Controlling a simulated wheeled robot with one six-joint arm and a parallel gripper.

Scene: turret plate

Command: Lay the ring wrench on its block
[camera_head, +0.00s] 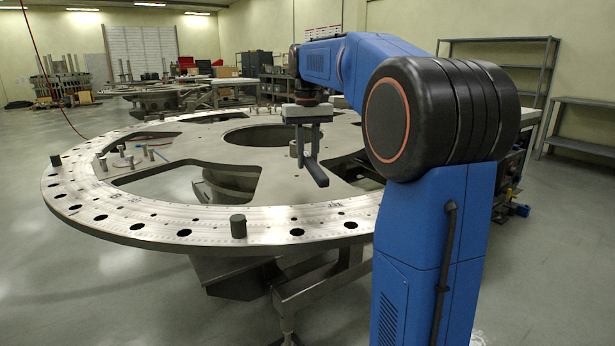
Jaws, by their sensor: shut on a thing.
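My gripper (309,158) hangs above the large round turret plate (275,225), with its fingers pointing down. It is shut on a dark bar (317,174) that slants down toward the front right. The bar looks like the ring wrench, but its ring end cannot be made out. The bar appears to be clear of the plate. I cannot pick out the wrench's block in this view; my arm covers the right part of the plate.
Several small pegs (130,160) stand at the plate's left. The plate has large openings. Empty shelves (578,125) stand at the right wall.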

